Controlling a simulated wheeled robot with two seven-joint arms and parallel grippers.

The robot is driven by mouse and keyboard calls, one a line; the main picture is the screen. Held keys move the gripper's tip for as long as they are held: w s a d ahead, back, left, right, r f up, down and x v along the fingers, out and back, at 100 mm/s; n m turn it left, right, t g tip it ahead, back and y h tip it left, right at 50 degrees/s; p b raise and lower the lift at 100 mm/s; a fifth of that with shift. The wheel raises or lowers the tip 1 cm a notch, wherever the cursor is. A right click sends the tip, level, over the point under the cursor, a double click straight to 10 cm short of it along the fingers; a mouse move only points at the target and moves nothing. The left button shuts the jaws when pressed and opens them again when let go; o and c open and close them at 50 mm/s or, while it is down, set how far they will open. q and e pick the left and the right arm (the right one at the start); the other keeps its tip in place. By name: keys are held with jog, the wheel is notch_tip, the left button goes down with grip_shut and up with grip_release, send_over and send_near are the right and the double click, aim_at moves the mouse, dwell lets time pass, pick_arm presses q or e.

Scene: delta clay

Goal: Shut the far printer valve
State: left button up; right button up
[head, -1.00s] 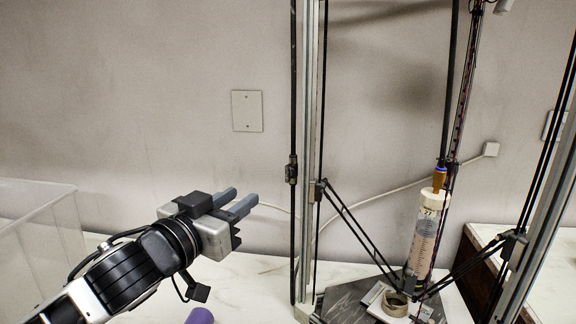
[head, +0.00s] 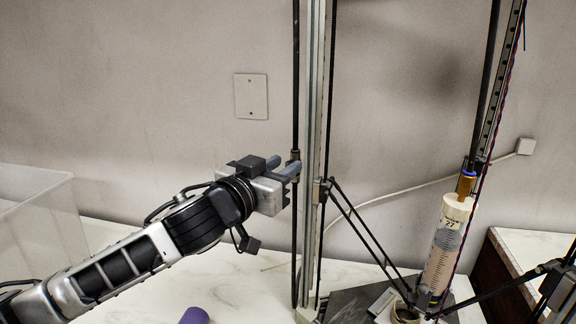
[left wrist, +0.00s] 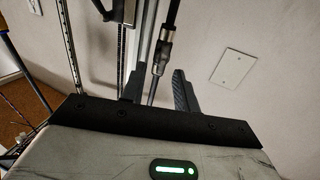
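The far valve (head: 295,155) is a small dark fitting on a thin black upright pipe beside the printer's rear metal column. The gripper holds nothing. I cannot tell whether a finger touches the pipe or valve. My right gripper is not in view.
The rear column (head: 316,130) stands close to the right of the pipe. Thin black printer rods and a clay syringe (head: 447,240) are further right. A clear bin (head: 40,235) is at the left. A purple object (head: 195,316) lies on the white table (head: 245,290).

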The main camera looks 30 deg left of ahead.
pick_arm(q)
jog(key=shift+c, duration=0.2)
grip_shut()
jog(key=m, duration=0.6)
jog(key=d+f+m, duration=0.1)
jog(key=m, duration=1)
jog(key=shift+s+d+f+m, duration=0.1)
jog(key=shift+d+f+m, duration=0.2)
jog(key=shift+d+m, duration=0.1)
dwell(0.5)
